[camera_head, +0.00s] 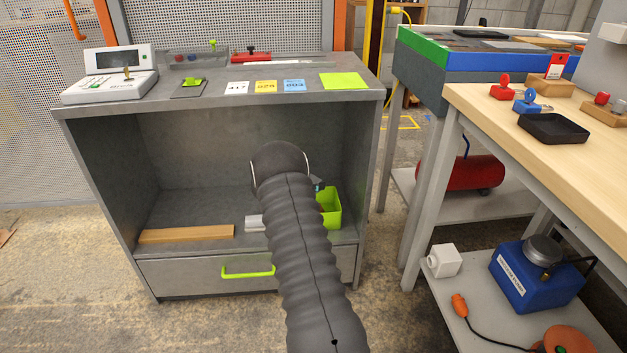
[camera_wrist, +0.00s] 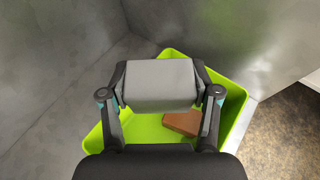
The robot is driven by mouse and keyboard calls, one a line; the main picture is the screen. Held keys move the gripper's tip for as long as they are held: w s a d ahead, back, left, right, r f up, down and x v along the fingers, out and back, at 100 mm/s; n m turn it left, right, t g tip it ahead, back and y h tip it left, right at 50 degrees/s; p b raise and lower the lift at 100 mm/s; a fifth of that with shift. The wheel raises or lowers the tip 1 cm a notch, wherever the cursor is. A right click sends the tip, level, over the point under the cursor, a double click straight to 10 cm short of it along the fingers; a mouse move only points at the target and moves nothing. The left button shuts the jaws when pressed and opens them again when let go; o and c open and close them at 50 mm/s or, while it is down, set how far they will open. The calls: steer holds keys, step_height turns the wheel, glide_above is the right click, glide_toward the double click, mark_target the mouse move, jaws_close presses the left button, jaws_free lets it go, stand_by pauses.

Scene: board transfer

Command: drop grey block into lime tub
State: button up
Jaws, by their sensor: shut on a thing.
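The grey block (camera_wrist: 160,84) is held between the two fingers of my gripper (camera_wrist: 160,92) in the wrist view. My gripper is shut on it. The lime tub (camera_wrist: 232,118) lies below and behind the block in that view, and the block covers part of its opening. A brown block (camera_wrist: 183,122) lies inside the tub. In the head view the lime tub (camera_head: 333,208) stands on the cabinet's lower shelf at the right, partly hidden by my arm. The grey block and most of my gripper are hidden behind my arm there.
A wooden plank (camera_head: 187,234) and a pale grey piece (camera_head: 254,222) lie on the shelf left of my arm. The cabinet (camera_head: 220,101) encloses the shelf with side walls and a top. A drawer with a lime handle (camera_head: 247,272) is below.

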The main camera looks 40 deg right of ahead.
steer(key=shift+f+b, duration=0.35)
steer(key=shift+f, duration=2)
steer(key=o, duration=1.3)
steer(key=shift+c, duration=0.2)
steer(key=shift+a, duration=0.15)
steer(key=v, duration=1.1)
steer(key=shift+a+r, duration=0.2)
steer(key=shift+a, duration=0.15)
steer(key=shift+s, duration=0.1)
